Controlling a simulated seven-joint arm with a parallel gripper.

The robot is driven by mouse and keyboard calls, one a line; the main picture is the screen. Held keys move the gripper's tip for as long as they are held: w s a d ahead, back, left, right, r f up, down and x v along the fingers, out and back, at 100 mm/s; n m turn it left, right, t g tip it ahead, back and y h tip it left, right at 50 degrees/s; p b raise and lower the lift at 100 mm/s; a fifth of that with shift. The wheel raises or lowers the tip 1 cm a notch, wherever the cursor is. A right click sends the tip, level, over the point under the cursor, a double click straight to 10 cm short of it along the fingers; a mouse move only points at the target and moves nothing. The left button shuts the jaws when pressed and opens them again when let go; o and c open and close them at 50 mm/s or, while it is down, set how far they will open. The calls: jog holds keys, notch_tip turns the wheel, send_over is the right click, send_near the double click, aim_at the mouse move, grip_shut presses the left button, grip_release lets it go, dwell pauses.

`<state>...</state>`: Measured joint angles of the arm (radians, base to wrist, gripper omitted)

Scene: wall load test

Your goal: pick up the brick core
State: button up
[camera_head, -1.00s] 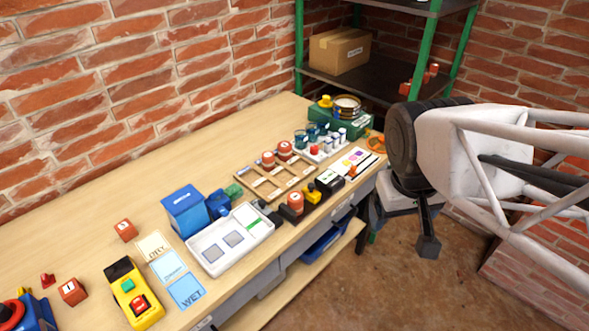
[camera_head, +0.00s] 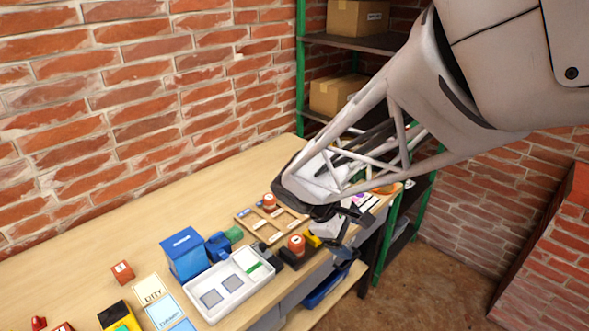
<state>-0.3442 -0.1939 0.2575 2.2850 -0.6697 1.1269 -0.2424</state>
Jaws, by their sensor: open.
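Small red-brown brick pieces with pale labels are on the workbench; I cannot tell which is meant by the brick core. One round core (camera_head: 270,201) sits in the wooden divided tray (camera_head: 246,225). A red cube (camera_head: 122,272) lies at the left. My gripper (camera_head: 345,250) is open and hangs by the bench's front right edge, right of the nearer core and apart from it.
A white tray (camera_head: 205,308) with grey squares and a blue box (camera_head: 184,254) stand mid-bench. DRY and DAMP cards (camera_head: 152,289) lie left of them. A shelf rack (camera_head: 301,60) with cardboard boxes stands behind my arm. The back of the bench along the brick wall is clear.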

jog(key=w+a+f+n+t+h, duration=0.2)
jog(key=w+a+f+n+h, duration=0.1)
jog(key=w+a+f+n, duration=0.4)
jog(key=n+t+h, duration=0.2)
jog(key=n+t, duration=0.2)
jog(key=n, duration=0.1)
send_near(292, 242)
jog(key=x, duration=0.3)
jog(key=shift+d, duration=0.45)
jog(key=shift+x, duration=1.3)
jog(key=shift+w, duration=0.15)
jog(key=shift+x, duration=2.55)
jog(key=shift+a+f, duration=0.1)
jog(key=shift+f, duration=0.05)
jog(key=shift+c, duration=0.2)
